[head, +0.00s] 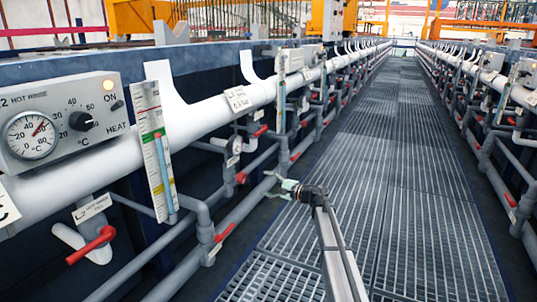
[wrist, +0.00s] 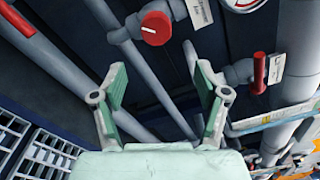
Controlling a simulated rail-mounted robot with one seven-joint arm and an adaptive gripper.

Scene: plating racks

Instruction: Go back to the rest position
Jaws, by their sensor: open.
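My gripper (head: 279,188) is over the left edge of the grated walkway, low beside the pipes, at the end of my arm, which reaches in from the bottom of the head view. In the wrist view my gripper (wrist: 160,100) shows two green-padded fingers spread apart with nothing between them. Beyond the fingers are grey pipes and a red round valve knob (wrist: 155,28), apart from the fingertips.
A control box (head: 65,120) with a temperature gauge and a HEAT knob stands at left. Grey pipes with red valve handles (head: 92,243) line the left side. The grated walkway (head: 400,190) is clear into the distance, with more pipes along its right.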

